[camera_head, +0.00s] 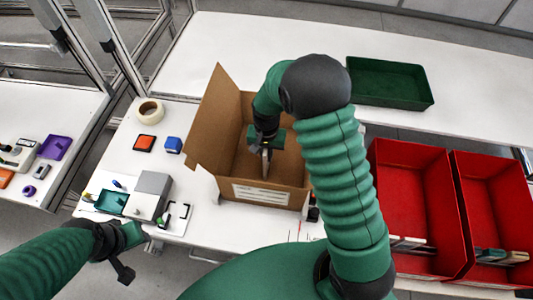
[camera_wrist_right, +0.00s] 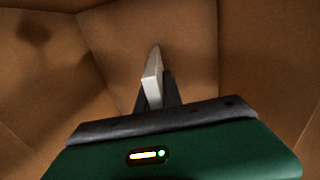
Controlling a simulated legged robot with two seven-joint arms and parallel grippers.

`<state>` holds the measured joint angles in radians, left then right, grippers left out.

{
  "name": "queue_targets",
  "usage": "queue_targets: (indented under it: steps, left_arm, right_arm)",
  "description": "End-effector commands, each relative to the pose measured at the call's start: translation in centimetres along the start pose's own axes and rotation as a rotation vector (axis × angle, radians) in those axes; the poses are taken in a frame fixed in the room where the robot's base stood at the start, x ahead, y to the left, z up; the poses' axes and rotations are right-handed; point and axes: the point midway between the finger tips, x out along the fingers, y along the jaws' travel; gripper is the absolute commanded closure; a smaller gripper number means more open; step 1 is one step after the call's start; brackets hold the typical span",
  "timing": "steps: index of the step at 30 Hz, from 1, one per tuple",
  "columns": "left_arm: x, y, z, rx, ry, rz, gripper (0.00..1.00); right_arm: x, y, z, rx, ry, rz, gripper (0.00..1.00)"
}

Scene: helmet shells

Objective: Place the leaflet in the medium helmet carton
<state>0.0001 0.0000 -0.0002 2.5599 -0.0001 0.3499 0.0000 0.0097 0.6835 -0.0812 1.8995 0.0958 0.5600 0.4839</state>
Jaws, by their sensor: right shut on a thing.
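The open cardboard carton (camera_head: 262,193) stands on the white table in the middle of the head view, its flaps up and a white label on its front. My right gripper (camera_head: 266,160) reaches down inside it. In the right wrist view, my right gripper (camera_wrist_right: 157,95) is shut on a thin pale leaflet (camera_wrist_right: 152,78), with brown carton walls all around. Whether the leaflet touches the carton floor I cannot tell. My left gripper (camera_head: 128,245) is low at the left, in front of the table edge; its fingers are too unclear to read.
Two red bins (camera_head: 417,190) with flat items stand at the right. A green tray (camera_head: 390,82) sits at the back right.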

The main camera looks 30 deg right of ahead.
Motion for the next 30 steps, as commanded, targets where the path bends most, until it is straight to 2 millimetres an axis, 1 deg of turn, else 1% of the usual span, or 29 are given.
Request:
queue_targets:
  steps: [3, 4, 9, 17, 19, 20, 23, 30]
  left_arm:
    - [0.2, 0.0, 0.1, 0.000, 0.000, 0.000, 0.64]
    - [0.2, 0.0, 0.1, 0.000, 0.000, 0.000, 0.64]
    - [0.1, 0.0, 0.0, 0.000, 0.000, 0.000, 0.64]
    - [0.1, 0.0, 0.0, 0.000, 0.000, 0.000, 0.64]
    - [-0.2, 0.0, 0.0, 0.000, 0.000, 0.000, 0.64]
    - [0.0, 0.0, 0.0, 0.000, 0.000, 0.000, 0.64]
    - [0.2, 0.0, 0.1, 0.000, 0.000, 0.000, 0.64]
    - [0.5, 0.0, 0.1, 0.000, 0.000, 0.000, 0.64]
  right_arm:
    - [0.3, 0.1, 0.0, 0.001, -0.001, 0.000, 1.00]
    - [0.3, 0.1, 0.0, 0.001, -0.001, 0.000, 0.88]
    - [0.3, 0.1, 0.0, 0.001, -0.001, 0.000, 0.68]
    - [0.2, 0.0, 0.0, 0.000, 0.000, 0.001, 0.68]
    - [-0.3, 0.0, 0.0, 0.000, 0.000, 0.000, 0.68]
    - [-0.5, 0.0, 0.0, 0.000, 0.002, 0.000, 0.68]
    - [-2.2, -0.1, -0.1, 0.000, 0.004, -0.002, 0.68]
    - [-8.5, -0.1, -0.1, 0.000, 0.004, -0.003, 0.68]
